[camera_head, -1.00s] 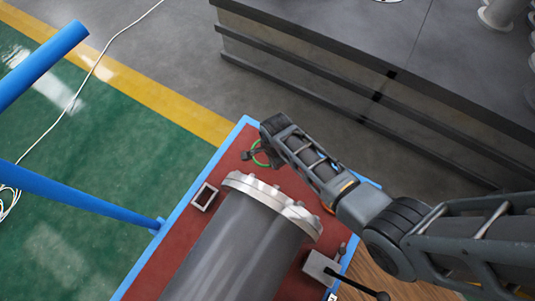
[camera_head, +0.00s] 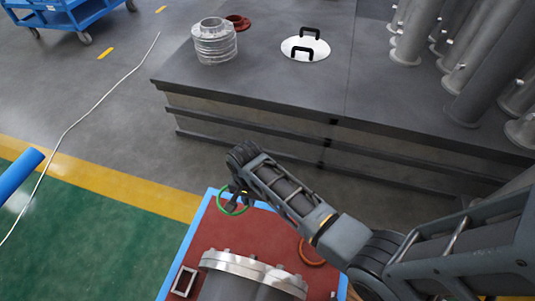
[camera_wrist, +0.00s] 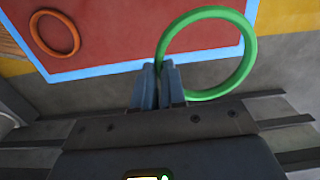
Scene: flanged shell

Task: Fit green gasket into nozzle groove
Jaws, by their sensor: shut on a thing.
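The green gasket (camera_head: 233,209) is a thin ring held at the end of my arm, over the far left corner of the red-topped, blue-edged table. My gripper (camera_wrist: 166,64) is shut on the left side of the ring's rim in the wrist view, where the gasket (camera_wrist: 249,56) extends to the right. The grey flanged shell (camera_head: 253,271) lies on the table nearer the camera, apart from the gasket, with a ring of bolts around its flange. I cannot make out the nozzle groove in these frames.
An orange ring (camera_head: 312,251) lies on the red tabletop (camera_head: 262,229), right of the shell; it also shows in the wrist view (camera_wrist: 55,33). A small square frame (camera_head: 183,281) lies left of the shell. A long grey bench (camera_head: 262,88) stands behind, with floor between.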

